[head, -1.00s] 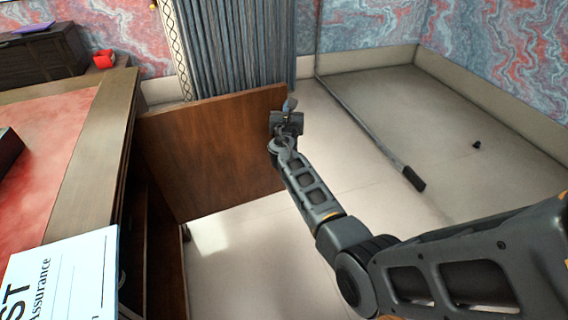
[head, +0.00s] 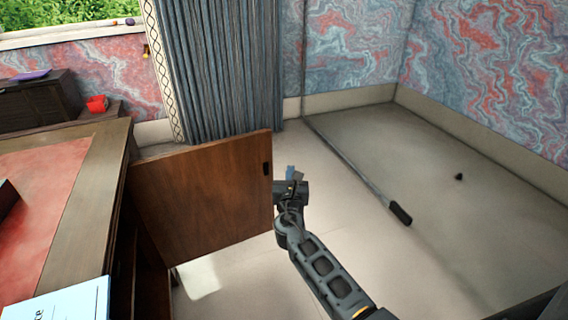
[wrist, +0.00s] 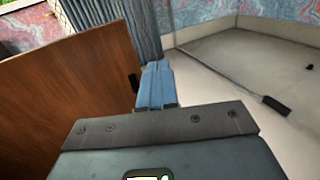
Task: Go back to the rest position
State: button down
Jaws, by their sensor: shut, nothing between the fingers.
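My gripper (head: 291,174) is at the end of my arm, just right of the free edge of the open wooden desk door (head: 205,200). In the wrist view the blue-grey fingers (wrist: 156,84) are together with nothing between them. The door also shows at the left of the wrist view (wrist: 70,90), with its dark handle beside the fingers. The handle (head: 266,168) shows near the door's upper right edge in the head view. A small gap seems to lie between gripper and door; I cannot tell for sure whether they touch.
The desk (head: 85,190) with a red leather top is at the left, with a white-blue paper box (head: 62,303) at its near edge. A grey curtain (head: 220,65) hangs behind the door. A dark-ended pole (head: 400,212) lies on the right. Open floor lies between door and pole.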

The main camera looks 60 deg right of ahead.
jog(key=shift+s+a, duration=0.5)
jog(key=shift+s, duration=0.35)
jog(key=s+a+f+m+t+y, duration=0.1)
jog(key=s+a+f+m+y, duration=0.3)
jog(key=s+a, duration=0.45)
jog(key=s+a+f+m+t+y, duration=0.2)
jog(key=s+a+f+m+y, duration=0.15)
jog(key=s+a, duration=0.5)
jog(key=s+a+r+m+y, duration=0.45)
jog(key=s+a, duration=0.25)
jog(key=a, duration=0.2)
jog(key=s+a+r+m+t+y, duration=0.1)
jog(key=s+a+r+m+y, duration=0.1)
jog(key=s+a+r+m, duration=0.35)
jog(key=s+a+r+m+t+y, duration=0.1)
jog(key=s+a+r+m, duration=0.2)
jog(key=s+r+m, duration=0.55)
jog(key=w+r+n+p, duration=0.1)
jog(key=w+r+p, duration=0.2)
jog(key=r+p, duration=1)
jog(key=shift+r, duration=0.4)
